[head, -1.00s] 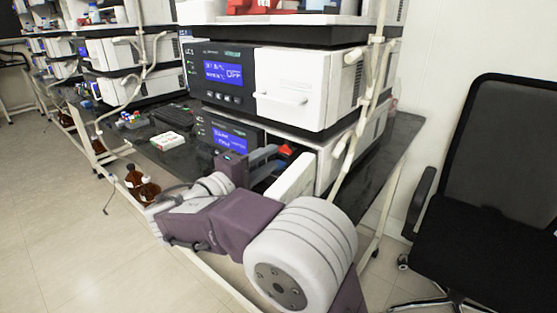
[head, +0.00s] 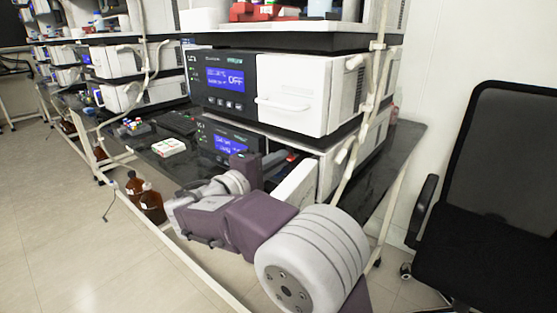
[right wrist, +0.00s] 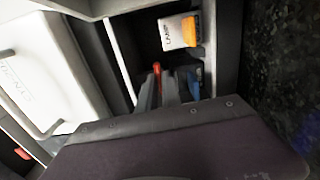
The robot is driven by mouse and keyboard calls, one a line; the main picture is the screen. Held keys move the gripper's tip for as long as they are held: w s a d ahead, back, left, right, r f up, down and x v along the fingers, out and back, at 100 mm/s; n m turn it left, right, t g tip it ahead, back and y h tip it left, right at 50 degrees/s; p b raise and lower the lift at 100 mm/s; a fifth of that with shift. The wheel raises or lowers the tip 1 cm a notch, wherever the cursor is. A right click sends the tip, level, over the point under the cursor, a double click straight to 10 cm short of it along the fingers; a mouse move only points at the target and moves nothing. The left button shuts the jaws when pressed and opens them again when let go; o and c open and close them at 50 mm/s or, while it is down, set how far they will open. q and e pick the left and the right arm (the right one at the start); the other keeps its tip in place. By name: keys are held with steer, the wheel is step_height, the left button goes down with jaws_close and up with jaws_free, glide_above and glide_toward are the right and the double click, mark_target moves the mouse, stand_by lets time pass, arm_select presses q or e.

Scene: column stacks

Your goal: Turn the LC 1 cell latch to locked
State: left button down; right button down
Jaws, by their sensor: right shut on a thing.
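The lower module of the nearest stack has its white front door (head: 296,187) open. The latch (head: 291,157) is a red piece in the opening, mostly hidden behind my right gripper. My right gripper (head: 274,160) reaches in from the left, its fingers inside the opening. In the right wrist view the red latch (right wrist: 156,69) stands upright at the fingertips, and my right gripper (right wrist: 164,85) is shut on it. Its exact angle and any lock marking cannot be read. My left gripper is out of view.
Inside the opening are a white and orange block marked LAMP (right wrist: 179,32) and a blue part (right wrist: 195,83). The upper module (head: 290,95) sits close above. A white box (head: 169,147) lies on the dark bench. A black chair (head: 505,180) stands right.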

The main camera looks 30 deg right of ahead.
steer(key=shift+n+p, duration=8.9)
steer(key=shift+p, duration=3.9)
steer(key=c, duration=1.5)
jaws_free()
steer(key=shift+c, duration=0.2)
steer(key=v, duration=0.9)
steer(key=shift+p, duration=0.35)
steer(key=shift+a+f, duration=0.1)
steer(key=shift+a, duration=0.05)
